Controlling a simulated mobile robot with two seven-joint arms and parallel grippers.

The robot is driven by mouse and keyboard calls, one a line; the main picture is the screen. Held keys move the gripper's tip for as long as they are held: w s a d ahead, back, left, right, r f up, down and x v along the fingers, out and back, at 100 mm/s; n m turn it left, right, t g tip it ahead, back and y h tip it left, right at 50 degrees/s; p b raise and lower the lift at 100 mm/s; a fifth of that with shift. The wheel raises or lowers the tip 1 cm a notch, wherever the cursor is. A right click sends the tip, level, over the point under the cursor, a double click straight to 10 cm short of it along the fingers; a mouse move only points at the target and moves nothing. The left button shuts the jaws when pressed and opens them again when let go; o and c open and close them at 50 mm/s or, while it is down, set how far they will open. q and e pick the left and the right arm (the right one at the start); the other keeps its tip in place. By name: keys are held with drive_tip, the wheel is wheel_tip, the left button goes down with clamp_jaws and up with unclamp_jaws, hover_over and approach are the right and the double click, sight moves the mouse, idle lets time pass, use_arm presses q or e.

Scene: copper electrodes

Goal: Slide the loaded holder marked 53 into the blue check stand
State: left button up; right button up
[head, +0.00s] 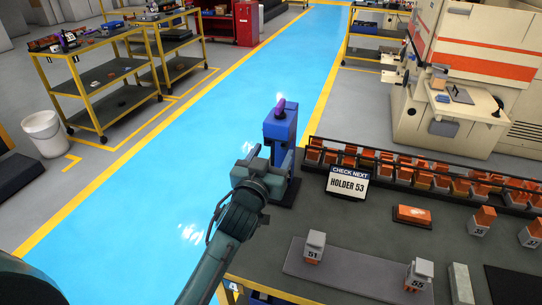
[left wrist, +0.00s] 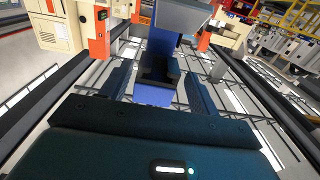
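The blue check stand (head: 279,124) stands upright at the left end of the dark table, with a purple part on top. My left gripper (head: 262,165) is right in front of the stand, on its near side. In the left wrist view its two fingers (left wrist: 160,92) are spread apart with no holder visible between them. Beyond them are the blue stand (left wrist: 153,96) and a dark recess or block in it. I cannot read a 53 on any holder. Holders marked 51 (head: 313,247) and 55 (head: 418,275) stand on a grey mat with a gap between them. My right gripper is not in view.
A sign (head: 347,184) reads "CHECK NEXT HOLDER 53". Behind it a long rack (head: 400,172) carries several orange-topped holders. An orange block (head: 412,215) lies on the table. Holders 35 (head: 482,221) and 37 (head: 532,235) stand at the right. Blue floor is clear left of the table.

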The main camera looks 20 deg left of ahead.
use_arm(q)
drive_tip(key=shift+f, duration=0.2)
drive_tip(key=shift+s, duration=0.15)
drive_tip(key=s+b, duration=0.2)
drive_tip(key=s, duration=1.1)
drive_tip(key=shift+a, duration=0.2)
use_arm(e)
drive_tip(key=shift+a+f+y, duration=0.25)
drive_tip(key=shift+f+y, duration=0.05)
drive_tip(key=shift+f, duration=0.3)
use_arm(q)
drive_tip(key=shift+w, duration=0.1)
